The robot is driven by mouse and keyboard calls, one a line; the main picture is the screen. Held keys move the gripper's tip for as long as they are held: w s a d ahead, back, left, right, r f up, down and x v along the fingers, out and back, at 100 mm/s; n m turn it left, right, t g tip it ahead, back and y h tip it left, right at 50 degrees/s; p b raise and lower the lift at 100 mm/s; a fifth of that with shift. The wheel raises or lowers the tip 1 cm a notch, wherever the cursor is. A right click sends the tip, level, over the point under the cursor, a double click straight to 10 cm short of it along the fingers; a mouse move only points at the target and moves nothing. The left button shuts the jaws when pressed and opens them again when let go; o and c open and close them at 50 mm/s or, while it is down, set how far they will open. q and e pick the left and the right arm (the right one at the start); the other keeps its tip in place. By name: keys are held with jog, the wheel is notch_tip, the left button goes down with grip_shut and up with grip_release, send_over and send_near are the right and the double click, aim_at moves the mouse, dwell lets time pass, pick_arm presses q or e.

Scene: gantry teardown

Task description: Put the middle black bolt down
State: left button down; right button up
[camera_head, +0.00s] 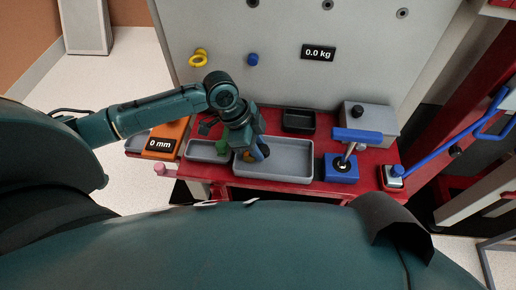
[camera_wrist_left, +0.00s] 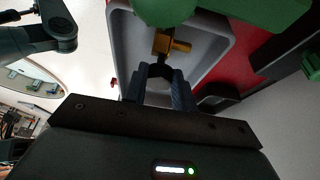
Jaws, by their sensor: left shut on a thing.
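My left gripper (camera_head: 252,155) reaches down into the large grey tray (camera_head: 290,178) at its left end. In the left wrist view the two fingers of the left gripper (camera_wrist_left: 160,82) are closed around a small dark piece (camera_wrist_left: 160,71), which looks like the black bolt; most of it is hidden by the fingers. A brass-coloured part (camera_wrist_left: 172,44) lies in the tray just beyond the fingertips. In the head view the bolt cannot be made out. My right gripper is in neither view.
A smaller grey tray (camera_head: 205,157) stands to the left, beside an orange device (camera_head: 166,135) reading 0 mm. A black tray (camera_head: 299,121) is behind. A blue fixture (camera_head: 341,171) stands to the right on the red bench (camera_head: 270,125). The right part of the large tray looks empty.

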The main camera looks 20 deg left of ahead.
pick_arm(q)
jog(key=shift+f, duration=0.4)
jog(key=c, duration=1.1)
grip_release()
jog(key=shift+f, duration=0.1)
jog(key=shift+c, duration=0.2)
